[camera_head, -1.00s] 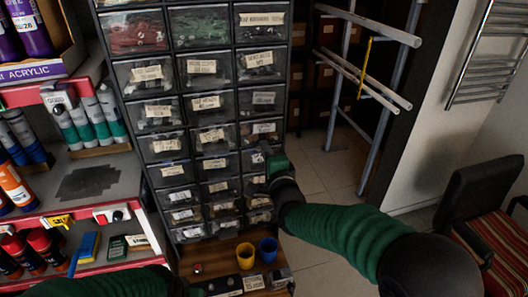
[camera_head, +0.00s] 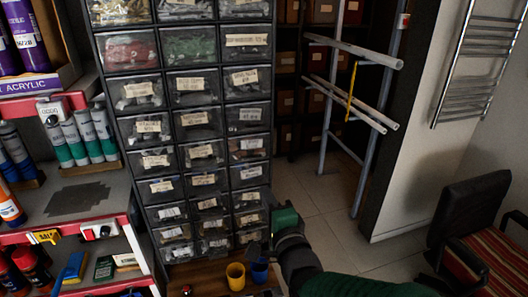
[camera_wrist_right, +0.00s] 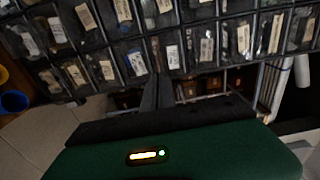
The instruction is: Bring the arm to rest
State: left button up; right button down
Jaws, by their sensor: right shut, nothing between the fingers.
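My right arm, in a green sleeve, comes in from the bottom right of the head view. Its gripper (camera_head: 257,246) is by the lower right corner of the drawer cabinet (camera_head: 196,121), above the yellow and blue cups in the picture. In the right wrist view the dark fingers (camera_wrist_right: 158,92) are together with nothing between them, and the labelled drawers lie beyond them. I cannot tell the exact gap between the gripper and the cabinet. My left gripper does not show.
A yellow cup (camera_head: 236,276) and a blue cup (camera_head: 260,270) stand on a wooden surface below the drawers. A shelf with tubes (camera_head: 83,137) is at left. A black chair (camera_head: 470,227) is at right. Tiled floor (camera_head: 320,195) lies open between the cabinet and the metal rack (camera_head: 357,86).

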jog(key=s+d+f+n+g+h, duration=0.2)
jog(key=s+d+f+n+g, duration=0.2)
jog(key=d+f, duration=0.4)
jog(key=s+d+f+n+g+h, duration=0.25)
jog(key=d+f+n+g, duration=0.2)
jog(key=f, duration=0.55)
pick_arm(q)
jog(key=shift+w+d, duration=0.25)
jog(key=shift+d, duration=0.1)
pick_arm(e)
jog(key=s+d+f+n+g, duration=0.2)
jog(key=s+d+f+g, duration=0.1)
jog(key=s, duration=0.5)
jog(key=s+d+f+n+g+h, duration=0.1)
jog(key=s+d+f+n+g, duration=0.2)
jog(key=s+d+f, duration=0.2)
jog(key=s, duration=0.3)
jog(key=shift+s+d, duration=0.35)
jog(key=shift+d, duration=0.05)
jog(key=shift+f+n, duration=0.1)
jog(key=shift+n, duration=0.15)
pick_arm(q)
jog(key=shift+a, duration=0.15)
pick_arm(e)
jog(key=shift+a, duration=0.15)
